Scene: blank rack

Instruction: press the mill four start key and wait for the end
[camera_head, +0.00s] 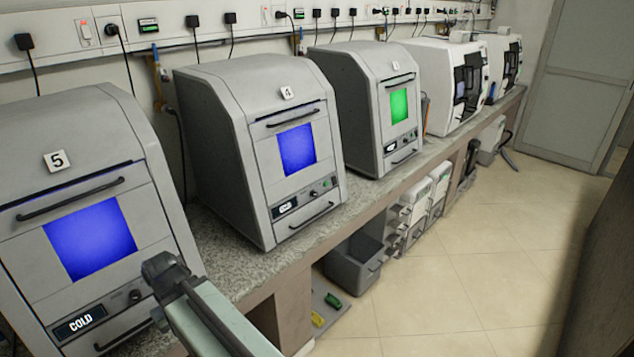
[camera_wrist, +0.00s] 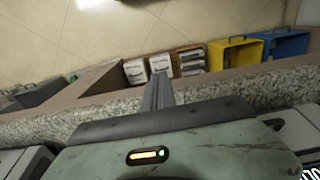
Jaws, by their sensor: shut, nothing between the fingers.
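Mill four (camera_head: 215,125) is a grey machine with a "4" label on its top, standing on the speckled bench. Its window (camera_head: 297,149) is lit blue. Below the window are a small lit display (camera_head: 285,207), too small to read surely, a dark knob (camera_head: 313,193) and a small green key (camera_head: 328,183). My gripper (camera_head: 160,268) is shut and empty, in front of the lower right of mill five, left of and nearer than mill four. In the wrist view my gripper (camera_wrist: 158,90) points out over the bench edge; mill four's keys cannot be made out there.
Mill five (camera_head: 70,140) has a blue window and a display (camera_head: 80,322) reading "COLD". Another mill (camera_head: 352,100) has a green window. White machines (camera_head: 440,75) stand farther along the bench (camera_head: 225,262). Grey bins (camera_head: 352,268) sit below. The tiled floor (camera_head: 450,290) is clear.

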